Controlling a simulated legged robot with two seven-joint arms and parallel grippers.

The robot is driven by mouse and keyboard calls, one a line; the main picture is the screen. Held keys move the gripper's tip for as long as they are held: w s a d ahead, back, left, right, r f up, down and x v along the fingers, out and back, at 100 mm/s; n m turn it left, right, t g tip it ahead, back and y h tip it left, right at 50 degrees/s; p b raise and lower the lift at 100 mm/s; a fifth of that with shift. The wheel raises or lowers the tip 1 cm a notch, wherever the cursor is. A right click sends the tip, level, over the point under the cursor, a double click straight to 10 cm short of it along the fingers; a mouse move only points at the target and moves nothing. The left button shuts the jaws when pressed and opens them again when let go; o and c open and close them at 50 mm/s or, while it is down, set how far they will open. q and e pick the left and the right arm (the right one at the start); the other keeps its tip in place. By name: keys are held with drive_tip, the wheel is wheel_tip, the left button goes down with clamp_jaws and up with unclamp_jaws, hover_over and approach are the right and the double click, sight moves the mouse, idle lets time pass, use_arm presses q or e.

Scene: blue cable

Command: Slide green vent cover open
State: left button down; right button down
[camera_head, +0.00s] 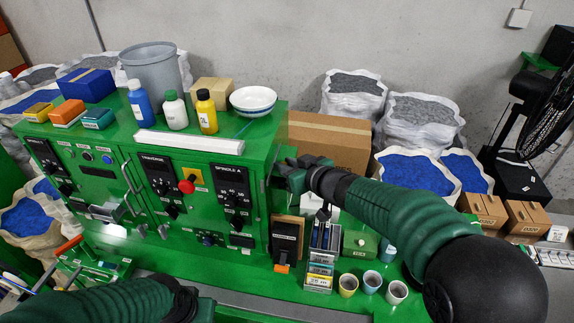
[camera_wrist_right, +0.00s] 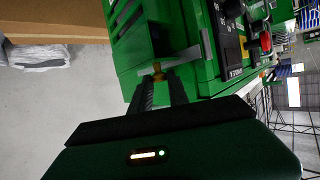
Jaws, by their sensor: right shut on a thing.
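My right gripper (camera_head: 293,174) reaches the right side of the green machine (camera_head: 150,190) in the head view. The right wrist view shows its two dark fingers (camera_wrist_right: 160,90) shut on a small brass knob (camera_wrist_right: 157,70). Beside the knob is a green side panel with dark slots (camera_wrist_right: 128,22), which looks like the vent. A grey metal strip (camera_wrist_right: 185,56) runs close to the knob. I cannot tell how far the cover is slid, and the gripper hides the vent in the head view. My left arm shows along the bottom of the head view, but its fingertips do not.
Bottles, small boxes and white bowls (camera_head: 253,100) stand on the machine top. A cardboard box (camera_head: 330,140) stands behind my right gripper. Small cups (camera_head: 372,281) and a card rack (camera_head: 321,265) sit on the green bench below my right arm. Sacks (camera_head: 415,170) stand behind.

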drive_tip(key=shift+r, duration=0.1)
drive_tip(key=s+a+b, duration=0.2)
drive_tip(key=s+b, duration=0.1)
drive_tip(key=s, duration=0.9)
drive_tip(key=shift+a+b, duration=0.2)
drive_tip(key=shift+b, duration=0.15)
drive_tip(key=c, duration=1.3)
unclamp_jaws()
drive_tip(key=shift+s+d, duration=0.1)
drive_tip(key=shift+s, duration=0.1)
drive_tip(key=shift+r, duration=0.1)
